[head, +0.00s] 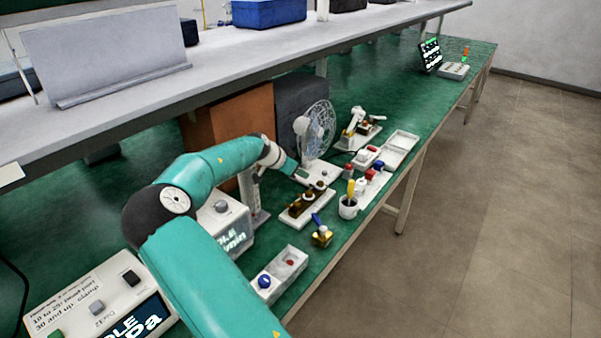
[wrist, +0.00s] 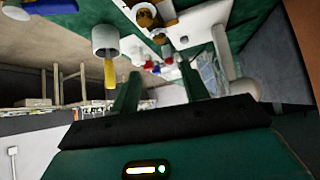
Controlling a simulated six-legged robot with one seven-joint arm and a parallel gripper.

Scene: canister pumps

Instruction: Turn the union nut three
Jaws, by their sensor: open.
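A pale rack (head: 308,203) with several brass-brown fittings stands on the green bench. The fittings also show at the top of the wrist view (wrist: 148,14). I cannot tell which of them is union nut three, and any numbering is too small to read. My gripper (head: 293,168) is above the bench behind the rack, by the fan's base. In the wrist view its two green fingers (wrist: 158,70) are apart with nothing held between them. A brass valve-like piece with a blue handle (head: 321,235) stands in front of the rack.
A desk fan (head: 315,130) stands close beyond my gripper. A white cup with a yellow-handled tool (head: 349,205) is right of the rack. A two-part tray (head: 280,274) is nearer. The shelf (head: 250,60) overhangs the bench.

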